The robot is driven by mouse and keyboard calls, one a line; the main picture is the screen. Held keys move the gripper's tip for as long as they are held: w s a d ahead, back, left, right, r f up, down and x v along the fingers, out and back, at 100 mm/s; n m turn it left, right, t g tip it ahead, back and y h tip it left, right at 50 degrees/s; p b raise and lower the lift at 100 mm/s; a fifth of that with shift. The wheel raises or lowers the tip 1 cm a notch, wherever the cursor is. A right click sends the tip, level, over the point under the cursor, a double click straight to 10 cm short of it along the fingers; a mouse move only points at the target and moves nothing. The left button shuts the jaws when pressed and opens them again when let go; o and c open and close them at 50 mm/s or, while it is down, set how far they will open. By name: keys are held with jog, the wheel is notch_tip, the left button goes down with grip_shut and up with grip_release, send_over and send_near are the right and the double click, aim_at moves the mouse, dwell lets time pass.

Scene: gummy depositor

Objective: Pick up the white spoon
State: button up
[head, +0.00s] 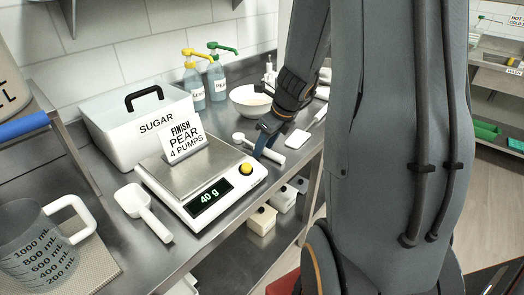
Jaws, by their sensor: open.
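A white spoon (268,155) with a small round bowl and a thick handle lies on the steel counter, behind and right of the scale. The jaws are open. I cannot tell from this view whether the fingers straddle the handle or touch it. A larger white scoop (145,211) lies on the counter, in front and left of the scale.
The scale (228,205) reads 40 g and bears a card saying "FINISH PEAR 4 PUMPS". A sugar box (120,135), two pump bottles (195,88) (217,80) and a white bowl (245,98) stand behind. A measuring jug (35,240) is front left. The counter edge (215,245) runs close by.

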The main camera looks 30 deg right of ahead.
grip_shut()
dwell(0.3)
notch_tip(320, 180, up, 10)
jog(key=p, duration=0.1)
jog(key=c, duration=0.6)
grip_release()
jog(key=shift+c, duration=0.2)
grip_shut()
